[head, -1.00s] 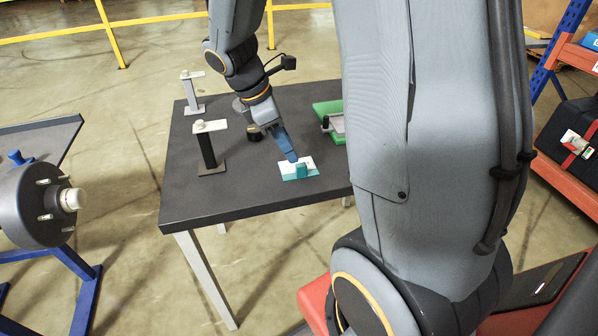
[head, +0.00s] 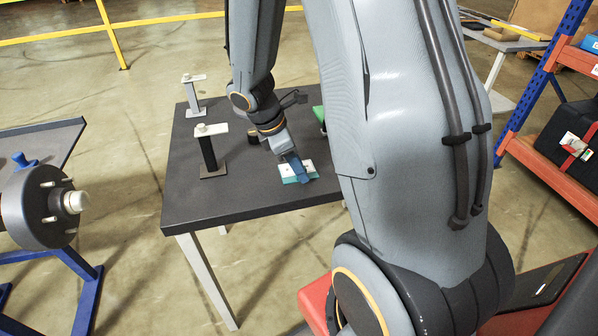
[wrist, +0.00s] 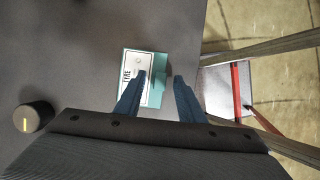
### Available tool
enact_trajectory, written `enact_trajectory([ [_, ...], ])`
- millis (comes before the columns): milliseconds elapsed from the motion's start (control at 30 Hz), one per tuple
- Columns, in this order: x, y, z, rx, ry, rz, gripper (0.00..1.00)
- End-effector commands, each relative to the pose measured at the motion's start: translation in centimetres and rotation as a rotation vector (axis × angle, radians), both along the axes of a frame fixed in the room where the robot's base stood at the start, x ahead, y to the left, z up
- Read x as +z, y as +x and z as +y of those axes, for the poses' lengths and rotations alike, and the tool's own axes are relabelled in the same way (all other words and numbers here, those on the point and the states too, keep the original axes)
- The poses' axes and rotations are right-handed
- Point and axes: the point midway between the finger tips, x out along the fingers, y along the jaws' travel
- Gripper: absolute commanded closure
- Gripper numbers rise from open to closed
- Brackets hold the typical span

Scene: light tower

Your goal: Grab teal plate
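The teal plate (head: 289,178) lies on the dark table, with a white printed part on it. In the wrist view the teal plate (wrist: 161,62) sits ahead of the fingers, its white label facing up. My gripper (wrist: 160,75) is open, with blue fingers spread apart. The left finger overlaps the plate's label side and the right finger is just beyond its right edge. In the head view my gripper (head: 300,174) is over the plate and hides part of it. I cannot tell whether the fingers touch it.
On the dark table (head: 235,200), a black post (head: 208,152) and a light post (head: 194,100) with flat tops stand at left. A dark round knob (wrist: 34,117) is at lower left in the wrist view. A green item (head: 319,114) is partly hidden behind my arm. The table's front left is clear.

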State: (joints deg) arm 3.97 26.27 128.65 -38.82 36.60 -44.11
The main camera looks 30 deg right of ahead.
Motion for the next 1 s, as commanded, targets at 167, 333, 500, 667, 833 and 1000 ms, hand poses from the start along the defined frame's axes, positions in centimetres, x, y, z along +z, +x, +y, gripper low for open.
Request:
enact_trajectory([
  [167,0.0,0.0,0.0,0.0,0.0,0.0,0.94],
  [333,0.0,0.0,0.0,0.0,0.0,0.0,1.0],
  [500,0.1,0.0,0.0,0.0,0.0,-0.001,1.0],
  [667,1.4,0.1,0.0,0.001,-0.001,-0.004,1.0],
  [833,4.4,0.2,0.0,0.0,-0.001,-0.008,1.0],
  [1000,7.4,0.2,0.0,0.0,-0.001,-0.006,1.0],
])
